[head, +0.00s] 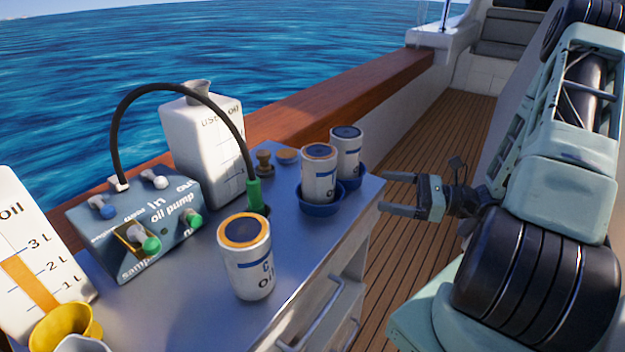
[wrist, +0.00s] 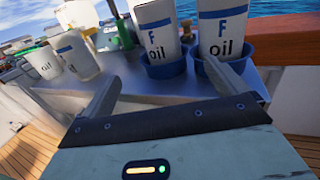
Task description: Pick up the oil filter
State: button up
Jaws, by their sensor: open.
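Two white canisters stand upright in blue round holders at the bench's right end: one with an orange-rimmed top (head: 319,175) and one with a dark top (head: 346,150). In the wrist view the left canister (wrist: 155,28) and right canister (wrist: 222,32) both read "F oil". Another white canister (head: 248,265), with an orange-rimmed top, a "C" and "Oil", stands on the bench front. I cannot tell which one the task calls the oil filter. My gripper (head: 383,193) is open and empty, right of the holders, fingers pointing at the bench; it also shows in the wrist view (wrist: 162,72).
The metal bench (head: 185,300) also holds an oil pump box (head: 135,225), a black hose (head: 180,88) with a green end, a used-oil jug (head: 200,140), a marked oil container (head: 30,250) and a yellow funnel (head: 65,325). A wooden rail (head: 345,105) runs behind. The deck is clear.

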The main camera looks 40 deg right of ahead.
aim_at(325, 181)
jog(key=x, duration=1)
jog(key=shift+a+p, duration=0.1)
jog(key=shift+p, duration=0.2)
jog(key=shift+f+p+x, duration=0.15)
jog(key=shift+x, duration=1.2)
jog(key=shift+f+p+x, duration=0.15)
jog(key=shift+x, duration=1.15)
jog(key=shift+w, duration=0.15)
jog(key=shift+c, duration=0.4)
jog(key=c, duration=1)
